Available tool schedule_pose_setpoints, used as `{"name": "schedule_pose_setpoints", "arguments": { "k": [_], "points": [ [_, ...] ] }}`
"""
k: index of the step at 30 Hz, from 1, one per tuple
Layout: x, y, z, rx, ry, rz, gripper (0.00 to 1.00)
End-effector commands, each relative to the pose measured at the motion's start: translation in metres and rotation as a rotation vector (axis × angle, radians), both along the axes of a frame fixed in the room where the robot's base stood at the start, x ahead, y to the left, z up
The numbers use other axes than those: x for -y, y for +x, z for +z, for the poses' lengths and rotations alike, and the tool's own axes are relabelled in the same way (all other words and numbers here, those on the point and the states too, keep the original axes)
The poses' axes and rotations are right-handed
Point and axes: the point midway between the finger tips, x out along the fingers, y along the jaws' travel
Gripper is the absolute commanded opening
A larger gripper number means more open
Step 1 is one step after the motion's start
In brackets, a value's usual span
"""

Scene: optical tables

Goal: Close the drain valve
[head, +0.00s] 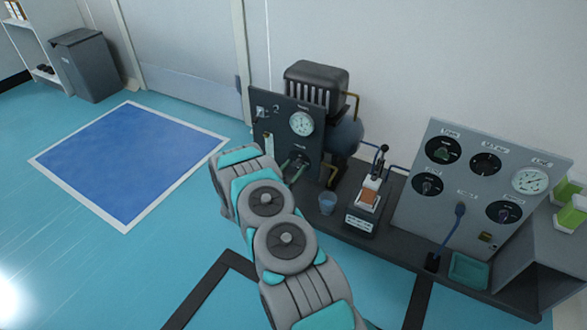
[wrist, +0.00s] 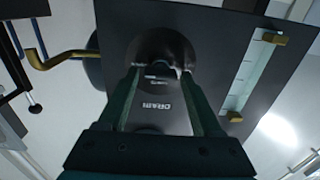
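The drain valve knob (wrist: 160,71) is on a round dark dial on a dark panel (wrist: 215,45). A "DRAIN" label (wrist: 158,106) shows upside down in the wrist view. My gripper (wrist: 158,76) has one finger on each side of the knob, with the fingertips at the dial. Whether both fingers press on the knob is too dark to tell. In the head view my gripper (head: 295,165) reaches the lower part of the same dark panel (head: 272,112), below its pressure gauge (head: 302,123). The knob is hard to make out there.
A sight glass (wrist: 250,72) with brass fittings is beside the dial. A boiler-like unit (head: 316,82) with brass pipes stands behind the panel. Floor at left is clear.

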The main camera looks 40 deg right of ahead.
Motion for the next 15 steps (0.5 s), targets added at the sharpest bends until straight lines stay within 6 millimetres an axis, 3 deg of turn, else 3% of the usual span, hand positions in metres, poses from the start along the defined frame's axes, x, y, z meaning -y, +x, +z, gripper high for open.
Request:
{"name": "schedule_pose_setpoints", "arguments": {
  "k": [2,15],
  "points": [
    [-0.0001,0.0001,0.0000,0.000,0.000,0.000,0.57],
    [-0.0001,0.0001,0.0001,0.000,0.000,0.000,0.07]
  ]
}}
